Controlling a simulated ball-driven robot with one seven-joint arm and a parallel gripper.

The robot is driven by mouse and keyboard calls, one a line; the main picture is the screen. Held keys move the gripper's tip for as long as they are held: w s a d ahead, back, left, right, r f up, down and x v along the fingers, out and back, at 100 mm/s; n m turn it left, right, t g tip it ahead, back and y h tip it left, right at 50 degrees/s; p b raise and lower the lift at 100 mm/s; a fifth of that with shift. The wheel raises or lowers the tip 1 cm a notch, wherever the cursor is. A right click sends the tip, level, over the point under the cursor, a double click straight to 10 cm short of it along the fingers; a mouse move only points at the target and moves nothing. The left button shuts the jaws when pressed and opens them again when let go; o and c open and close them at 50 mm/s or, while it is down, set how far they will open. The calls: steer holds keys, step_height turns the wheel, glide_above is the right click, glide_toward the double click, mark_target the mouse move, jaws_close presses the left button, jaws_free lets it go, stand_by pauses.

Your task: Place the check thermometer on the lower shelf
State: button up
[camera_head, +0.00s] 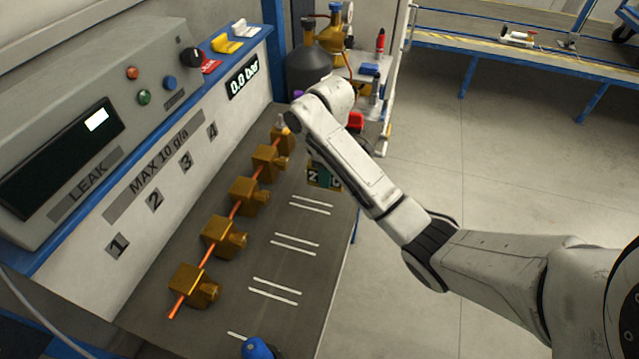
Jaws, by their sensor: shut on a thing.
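My white arm reaches from the lower right across the bench edge to the upper middle, where its wrist bends away from me. The gripper jaws are hidden behind the arm, so neither they nor anything in them show. I cannot make out the check thermometer. I cannot pick out the lower shelf with certainty. Beyond the wrist, a stand holds a dark gas cylinder (306,70), a red-topped item (380,40) and a small blue item (370,69), partly covered by my arm.
A grey leak tester (60,150) stands left of a bench (265,315) with several brass valves on an orange line. A blue object (257,348) is at the bottom edge. A dark lettered block (322,176) sits beside my arm. Floor (510,160) is clear at right, before a blue-framed platform (500,48).

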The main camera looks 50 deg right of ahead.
steer(key=w+f+b, duration=0.1)
steer(key=b, duration=0.1)
steer(key=w+d+f+b, duration=0.1)
steer(key=f+b, duration=0.1)
steer(key=w+f+b, duration=0.1)
steer(key=b, duration=0.1)
steer(key=shift+d+f, duration=0.3)
steer(key=shift+w+d+f+p, duration=0.1)
steer(key=shift+w+d+p, duration=0.05)
steer(key=shift+w+p, duration=0.15)
steer(key=shift+w+d+f, duration=0.15)
steer(key=shift+w+f, duration=0.1)
steer(key=shift+f, duration=0.1)
steer(key=shift+w+f+p, duration=0.1)
steer(key=shift+f+p, duration=0.3)
steer(key=shift+f, duration=1.35)
steer(key=shift+f, duration=0.15)
steer(key=o, duration=1.1)
